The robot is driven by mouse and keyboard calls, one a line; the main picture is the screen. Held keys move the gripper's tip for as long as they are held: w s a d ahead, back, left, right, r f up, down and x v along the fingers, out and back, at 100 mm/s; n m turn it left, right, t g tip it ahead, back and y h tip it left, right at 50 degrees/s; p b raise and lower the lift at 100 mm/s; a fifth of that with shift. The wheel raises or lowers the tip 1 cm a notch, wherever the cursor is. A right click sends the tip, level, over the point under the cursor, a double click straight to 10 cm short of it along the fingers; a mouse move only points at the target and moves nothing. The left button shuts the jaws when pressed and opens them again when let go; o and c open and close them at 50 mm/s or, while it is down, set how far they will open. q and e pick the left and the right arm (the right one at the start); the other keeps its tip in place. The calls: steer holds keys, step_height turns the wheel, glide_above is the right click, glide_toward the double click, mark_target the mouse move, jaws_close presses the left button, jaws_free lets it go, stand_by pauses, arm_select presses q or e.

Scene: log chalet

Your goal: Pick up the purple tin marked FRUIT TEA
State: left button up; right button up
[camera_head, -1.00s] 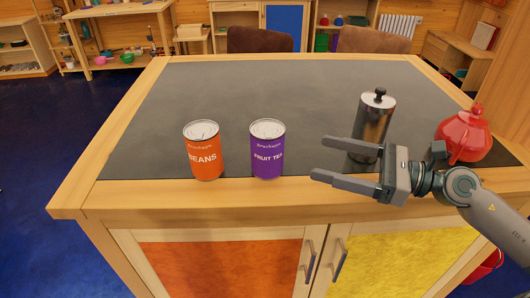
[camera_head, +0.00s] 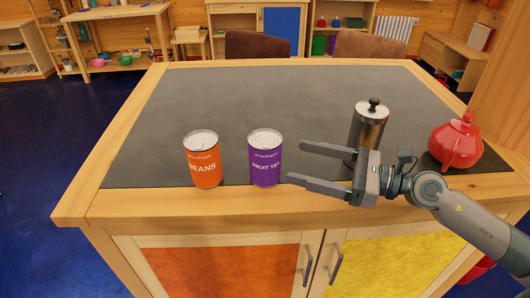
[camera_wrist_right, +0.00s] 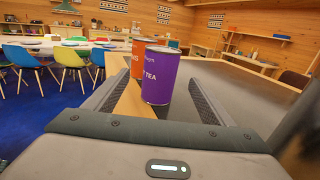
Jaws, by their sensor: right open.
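The purple tin marked FRUIT TEA (camera_head: 265,160) stands upright near the front edge of the worktop. My right gripper (camera_head: 295,163) is open, with its fingers pointing left at the tin from its right side. The fingertips are a short gap away from the tin in the head view. In the right wrist view the purple tin (camera_wrist_right: 160,78) stands ahead between the two fingers, with nothing held. My left gripper is not in view.
An orange BEANS tin (camera_head: 203,160) stands just left of the purple tin. A metal canister with a black knob (camera_head: 368,125) stands behind my right gripper, and a red pot (camera_head: 456,143) is at the right. The grey worktop (camera_head: 270,95) behind the tins is clear.

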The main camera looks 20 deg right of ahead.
mark_target(280, 156)
steer(key=p+x, duration=0.5)
steer(key=x, duration=0.2)
steer(key=shift+r, duration=0.2)
steer(key=shift+w+a+f, duration=0.25)
steer(key=shift+a, duration=0.15)
steer(key=shift+w+r+p, duration=0.1)
steer(key=shift+p, duration=0.2)
steer(key=shift+w+a+r+p, duration=0.2)
steer(key=shift+w+a+p, duration=0.2)
steer(key=shift+a+p, duration=0.15)
steer(key=p+x, duration=0.2)
steer(key=shift+w+a, duration=0.2)
steer(key=shift+w, duration=0.05)
steer(key=shift+w+a+f, duration=0.25)
steer(key=shift+w+a, duration=0.05)
steer(key=shift+a, duration=0.1)
steer(key=c, duration=1.3)
